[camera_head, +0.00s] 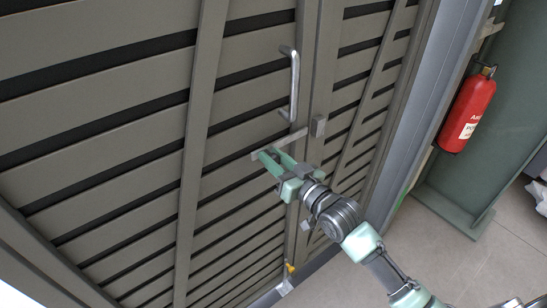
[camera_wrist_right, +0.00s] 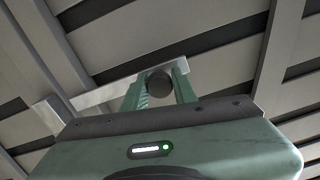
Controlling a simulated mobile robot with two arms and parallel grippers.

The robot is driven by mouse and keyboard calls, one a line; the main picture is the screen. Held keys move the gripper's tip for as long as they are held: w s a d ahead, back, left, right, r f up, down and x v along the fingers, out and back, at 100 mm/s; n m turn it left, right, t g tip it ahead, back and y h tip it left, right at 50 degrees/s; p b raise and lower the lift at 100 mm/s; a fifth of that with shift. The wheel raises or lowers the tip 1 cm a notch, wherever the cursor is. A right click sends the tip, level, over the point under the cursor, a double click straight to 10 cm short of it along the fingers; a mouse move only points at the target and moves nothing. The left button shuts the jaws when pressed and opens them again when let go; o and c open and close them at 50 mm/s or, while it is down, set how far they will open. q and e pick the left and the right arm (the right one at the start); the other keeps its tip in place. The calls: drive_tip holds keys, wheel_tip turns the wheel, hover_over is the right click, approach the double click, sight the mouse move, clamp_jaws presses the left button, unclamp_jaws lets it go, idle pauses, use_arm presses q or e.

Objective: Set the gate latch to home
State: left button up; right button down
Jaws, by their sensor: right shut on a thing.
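The slatted gate (camera_head: 140,82) fills the left and middle of the head view. The gate latch is a pale flat bar (camera_head: 291,138) lying across the slats, slightly tilted, with its right end close to a small grey catch block (camera_head: 318,127) on the gate post. My right gripper (camera_head: 267,155) is at the bar's left part. In the right wrist view the bar (camera_wrist_right: 100,95) runs behind the fingers, and my right gripper (camera_wrist_right: 158,78) is shut on a dark round knob (camera_wrist_right: 159,84) between them. My left gripper is not in view.
A metal pull handle (camera_head: 294,85) stands out from the gate above the latch. A small yellow-tipped thing (camera_head: 289,268) is low at the gate. A red fire extinguisher (camera_head: 469,112) hangs at the right beside a green panel (camera_head: 500,130). Bare floor (camera_head: 480,262) lies at lower right.

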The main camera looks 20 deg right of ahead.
drive_tip(key=shift+d, duration=0.1)
idle(0.4)
drive_tip(key=d, duration=0.1)
drive_tip(key=w+d, duration=0.1)
drive_tip(key=d, duration=0.1)
drive_tip(key=shift+w+d, duration=0.1)
drive_tip(key=c, duration=1.1)
unclamp_jaws()
drive_tip(key=b, duration=0.2)
approach(277, 145)
drive_tip(key=s, duration=0.1)
drive_tip(key=shift+s, duration=0.15)
drive_tip(key=shift+d, duration=0.1)
